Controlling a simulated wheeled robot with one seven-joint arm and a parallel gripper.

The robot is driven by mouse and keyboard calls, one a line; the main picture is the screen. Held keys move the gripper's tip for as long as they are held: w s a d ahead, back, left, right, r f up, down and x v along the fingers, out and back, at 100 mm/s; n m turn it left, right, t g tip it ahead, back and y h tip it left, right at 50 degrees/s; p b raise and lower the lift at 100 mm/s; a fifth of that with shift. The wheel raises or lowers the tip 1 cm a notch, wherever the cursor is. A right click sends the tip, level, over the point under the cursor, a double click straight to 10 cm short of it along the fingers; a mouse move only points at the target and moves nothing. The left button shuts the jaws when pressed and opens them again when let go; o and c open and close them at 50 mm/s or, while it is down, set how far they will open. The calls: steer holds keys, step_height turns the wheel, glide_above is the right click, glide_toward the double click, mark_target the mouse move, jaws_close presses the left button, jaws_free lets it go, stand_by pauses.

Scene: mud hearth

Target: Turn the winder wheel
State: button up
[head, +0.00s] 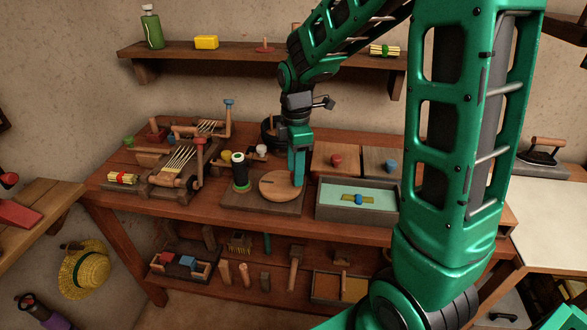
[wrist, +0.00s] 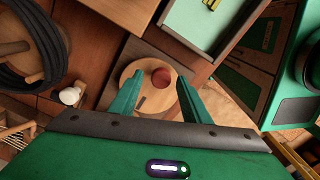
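The winder wheel (head: 275,185) is a round, pale wooden disc lying flat on a dark wooden base (head: 262,204). In the wrist view the wheel (wrist: 136,76) shows a reddish round knob (wrist: 161,77) on its face. A dark spool with a white top (head: 238,168) stands on the same base, left of the wheel. My gripper (head: 298,184) points down at the right part of the wheel. In the wrist view its fingers (wrist: 159,80) are apart, with the knob between their tips and no visible contact. The head view hides the knob behind the fingers.
A grey tray with a pale green inside (head: 330,212) stands close to the right of the base. A wooden winding frame (head: 178,172) is at the left. A shelf (head: 230,55) runs above the bench.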

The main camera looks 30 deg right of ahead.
step_height(320, 180, up, 11)
steer(key=shift+f, duration=0.15)
stand_by(0.5)
stand_by(0.5)
step_height(320, 180, down, 11)
steer(key=m, duration=1.4)
steer(key=shift+d+m, duration=0.1)
steer(key=shift+m, duration=0.3)
steer(key=c, duration=1)
